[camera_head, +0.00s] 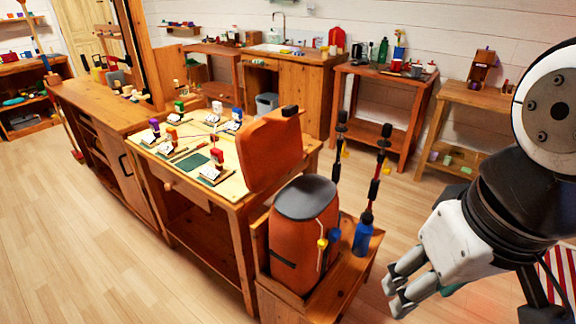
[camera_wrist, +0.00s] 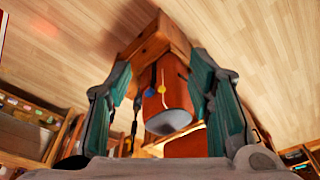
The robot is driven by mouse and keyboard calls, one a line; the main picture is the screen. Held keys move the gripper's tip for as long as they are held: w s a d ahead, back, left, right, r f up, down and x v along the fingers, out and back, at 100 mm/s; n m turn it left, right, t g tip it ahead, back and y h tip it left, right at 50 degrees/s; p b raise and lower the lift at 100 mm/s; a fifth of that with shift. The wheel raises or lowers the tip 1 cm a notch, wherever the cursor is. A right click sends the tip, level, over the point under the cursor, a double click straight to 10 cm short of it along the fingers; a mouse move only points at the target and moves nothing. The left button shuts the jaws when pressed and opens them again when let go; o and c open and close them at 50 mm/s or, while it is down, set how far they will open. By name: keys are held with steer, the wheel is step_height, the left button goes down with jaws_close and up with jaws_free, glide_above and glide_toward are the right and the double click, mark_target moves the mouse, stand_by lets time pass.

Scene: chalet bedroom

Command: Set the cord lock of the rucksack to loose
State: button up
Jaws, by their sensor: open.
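The rucksack (camera_head: 297,238) is an orange upright body with a dark grey top, standing on a wooden bench (camera_head: 345,272). A pale cord runs down its right side, with a small yellow piece (camera_head: 322,243) and a blue piece (camera_head: 335,236) near it. Which one is the cord lock, and how it is set, I cannot tell. In the wrist view the rucksack (camera_wrist: 172,100) appears upside down between my fingers, some distance off, with the yellow piece (camera_wrist: 161,89) facing me. My gripper (camera_head: 396,292) is open and empty, right of the bench and apart from the rucksack.
Two dark poles (camera_head: 376,180) and a blue bottle (camera_head: 362,236) stand right of the rucksack. An orange panel (camera_head: 268,152) rises behind it by a worktable (camera_head: 235,195) with several small items. Floor (camera_head: 400,205) behind the bench is clear.

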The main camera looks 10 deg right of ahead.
steer(key=shift+w, duration=0.25)
steer(key=c, duration=0.4)
steer(key=w+n+b, duration=0.1)
steer(key=w, duration=0.3)
steer(key=w+n+b, duration=0.1)
steer(key=w, duration=0.4)
steer(key=shift+w+f+n+g, duration=0.2)
steer(key=shift+w+n+g, duration=0.1)
steer(key=shift+g, duration=0.1)
jaws_close()
steer(key=w+f+n+b, duration=0.1)
steer(key=w+f+n, duration=0.1)
steer(key=w+f, duration=0.2)
steer(key=w+f+n+g+b, duration=0.1)
steer(key=w+f, duration=0.4)
steer(key=w, duration=0.6)
steer(key=w+a+f+n+b, duration=0.1)
steer(key=w+f+n+b, duration=0.1)
steer(key=w+f, duration=0.3)
steer(key=w+n, duration=0.1)
steer(key=w, duration=0.2)
steer(key=shift+w+g, duration=0.2)
steer(key=shift+g, duration=0.1)
steer(key=shift+f, duration=0.1)
